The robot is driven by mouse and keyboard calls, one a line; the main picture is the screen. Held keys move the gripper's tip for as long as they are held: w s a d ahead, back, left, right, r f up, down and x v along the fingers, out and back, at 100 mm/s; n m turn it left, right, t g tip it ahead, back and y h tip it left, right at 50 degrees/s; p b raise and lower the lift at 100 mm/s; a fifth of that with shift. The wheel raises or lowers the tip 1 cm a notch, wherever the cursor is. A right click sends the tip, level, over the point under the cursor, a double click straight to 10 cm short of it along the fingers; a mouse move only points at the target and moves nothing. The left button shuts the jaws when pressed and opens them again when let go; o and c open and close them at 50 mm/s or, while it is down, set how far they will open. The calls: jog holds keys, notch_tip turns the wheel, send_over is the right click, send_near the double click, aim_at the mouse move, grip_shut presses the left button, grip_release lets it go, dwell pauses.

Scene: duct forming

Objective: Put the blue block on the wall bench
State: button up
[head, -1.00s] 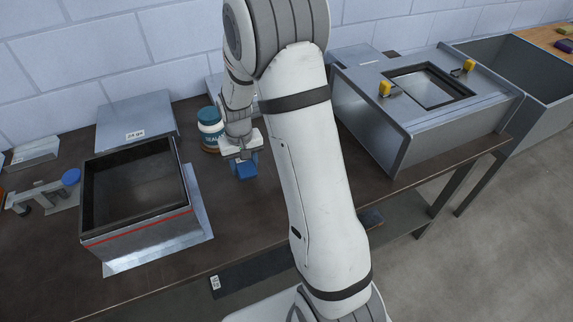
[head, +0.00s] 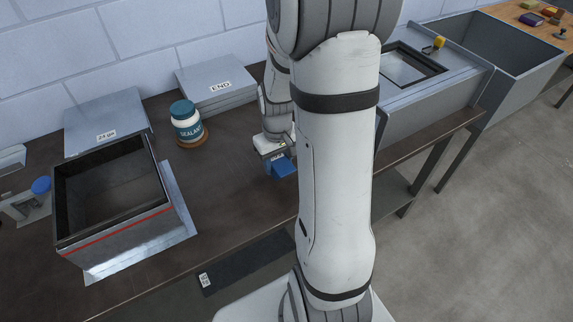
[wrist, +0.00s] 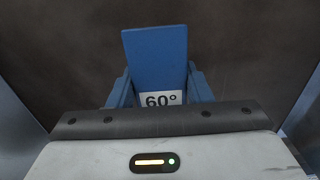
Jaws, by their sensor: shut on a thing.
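The blue block (head: 284,168) is in my gripper (head: 276,157), above the dark brown bench (head: 235,195) along the block wall. In the wrist view the block (wrist: 155,58) is a flat blue piece with a white "60°" label, and my gripper (wrist: 160,98) is shut on it, with a jaw on each side. In the head view a gap between the block and the bench top is hard to judge. My arm hides part of the bench to the right of the gripper.
A teal-and-white sealant jar (head: 186,122) stands left of my gripper. Behind are flat sheets marked "END" (head: 218,90) and "24 ga" (head: 107,122). An open duct box (head: 115,235) is at left; metal ductwork (head: 430,100) is at right. Bench between jar and gripper is clear.

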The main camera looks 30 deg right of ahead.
jog(key=shift+f, duration=1.75)
jog(key=shift+f, duration=0.1)
jog(key=shift+f, duration=0.15)
jog(key=o, duration=1.2)
